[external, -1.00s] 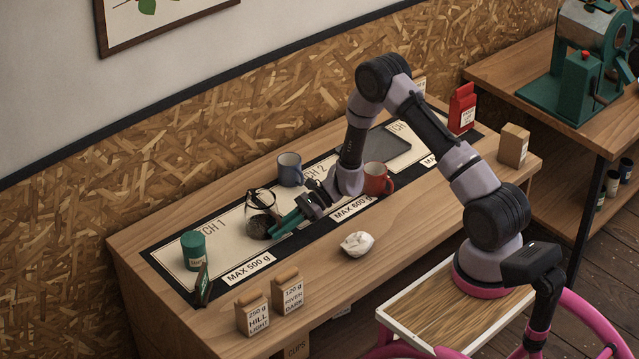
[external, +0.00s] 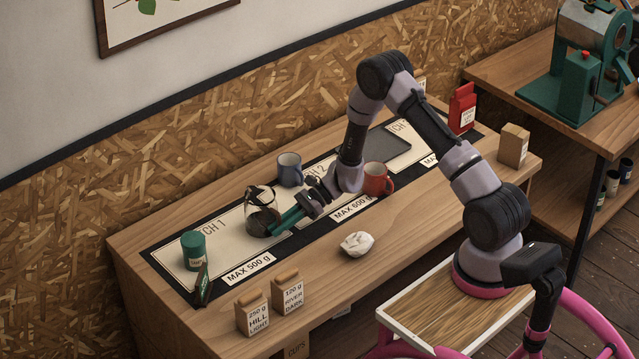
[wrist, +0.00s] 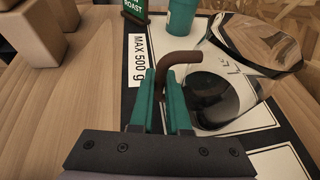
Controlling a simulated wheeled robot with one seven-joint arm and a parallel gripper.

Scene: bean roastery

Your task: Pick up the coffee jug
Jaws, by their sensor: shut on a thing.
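The coffee jug (external: 262,212) is a clear glass jug with dark contents low inside. It stands on the batch 1 area of the mat, close to the "MAX 500 g" label. In the wrist view the jug (wrist: 235,75) fills the upper right, with its brown handle (wrist: 183,62) reaching down between the green fingers. My gripper (external: 276,229) comes in from the right, low beside the jug. In the wrist view my gripper (wrist: 163,92) is shut on the handle. The handle's lower part is hidden between the fingers.
A blue mug (external: 289,169) stands just behind the jug and a red mug (external: 376,180) sits right of my wrist.

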